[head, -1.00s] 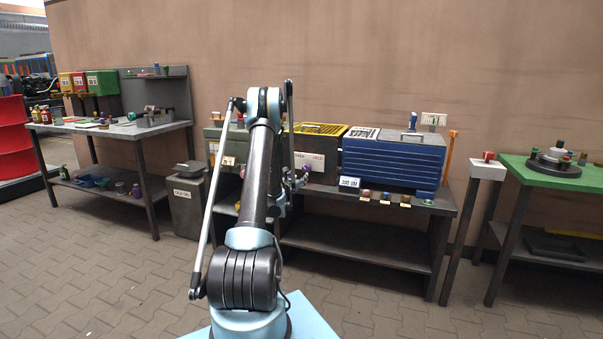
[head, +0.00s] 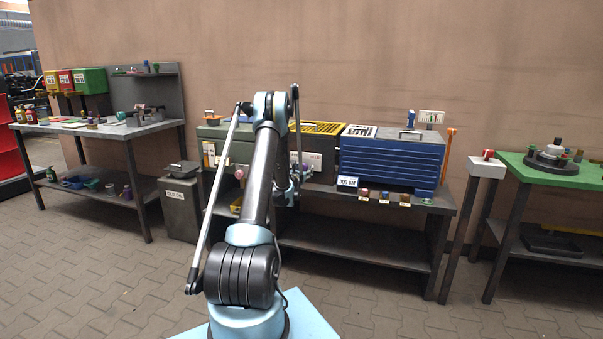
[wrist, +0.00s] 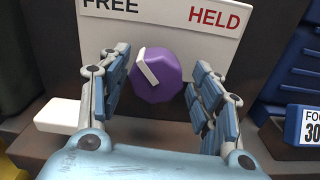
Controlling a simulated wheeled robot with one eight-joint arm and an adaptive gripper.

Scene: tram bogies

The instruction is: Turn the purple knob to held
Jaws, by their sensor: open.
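The purple knob (wrist: 160,77) sits on a white panel (wrist: 165,12) in the wrist view. The panel reads FREE at the left and HELD in red at the right. The knob's white pointer bar tilts up and to the left, toward FREE. My gripper (wrist: 158,98) is open, with one finger on each side of the knob. The right finger is close to the knob's edge; I cannot tell whether it touches. In the head view the panel (head: 313,160) shows beside my arm, and my gripper (head: 292,185) is small there. The knob is not clear in that view.
A blue ribbed case (head: 392,158) stands right of the panel on the dark bench (head: 350,243). A yellow grated box (head: 318,128) is behind the panel. Small coloured knobs line the bench's front edge. A white-topped post (head: 487,165) and green table (head: 560,174) stand right.

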